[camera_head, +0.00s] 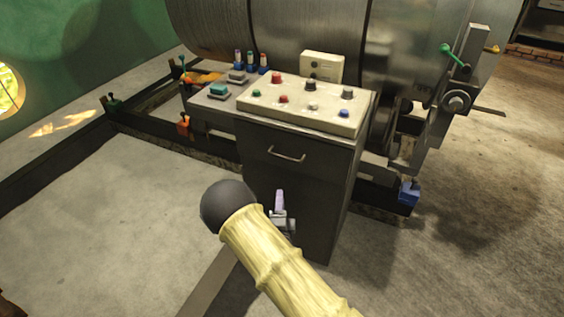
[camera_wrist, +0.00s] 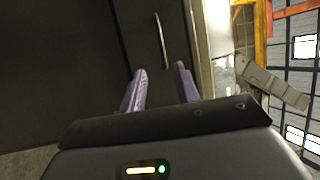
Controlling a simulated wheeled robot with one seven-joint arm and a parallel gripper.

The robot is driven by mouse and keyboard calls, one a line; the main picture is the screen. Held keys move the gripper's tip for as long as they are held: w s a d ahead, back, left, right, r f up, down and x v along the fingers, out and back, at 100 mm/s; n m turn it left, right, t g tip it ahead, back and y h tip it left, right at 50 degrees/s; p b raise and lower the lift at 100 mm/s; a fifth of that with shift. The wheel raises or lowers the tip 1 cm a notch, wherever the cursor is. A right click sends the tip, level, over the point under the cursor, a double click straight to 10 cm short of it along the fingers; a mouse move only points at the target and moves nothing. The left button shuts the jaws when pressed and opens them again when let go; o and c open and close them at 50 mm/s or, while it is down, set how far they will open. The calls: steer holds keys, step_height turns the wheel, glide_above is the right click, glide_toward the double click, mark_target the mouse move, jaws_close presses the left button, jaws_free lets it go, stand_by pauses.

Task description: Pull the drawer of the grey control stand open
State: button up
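The grey control stand (camera_head: 292,205) stands in the middle of the head view, with a cream button panel on top. Its drawer (camera_head: 318,157) is at the upper front and looks closed, with a thin metal bar handle (camera_head: 287,154). In the wrist view the handle (camera_wrist: 161,38) lies ahead of my fingers, a little beyond the gap between them. My gripper (camera_wrist: 160,76) is open, its two purple fingers apart with nothing between them. In the head view my gripper (camera_head: 280,200) is in front of the stand, below the handle, partly hidden behind my arm.
A large metal drum (camera_head: 270,35) lies behind the stand. A blue clamp (camera_head: 409,193) sits on the dark frame to the right. A side shelf (camera_head: 215,98) with buttons adjoins the stand's left. The concrete floor (camera_head: 110,210) at left is clear.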

mark_target(282, 157)
steer(key=shift+w, duration=0.1)
steer(key=w+r, duration=0.1)
steer(key=w, duration=0.4)
steer(key=w+r, duration=0.1)
steer(key=w, duration=0.5)
steer(key=w+r, duration=0.1)
steer(key=w, duration=0.5)
steer(key=shift+a, duration=0.35)
steer(key=shift+c, duration=0.4)
jaws_close()
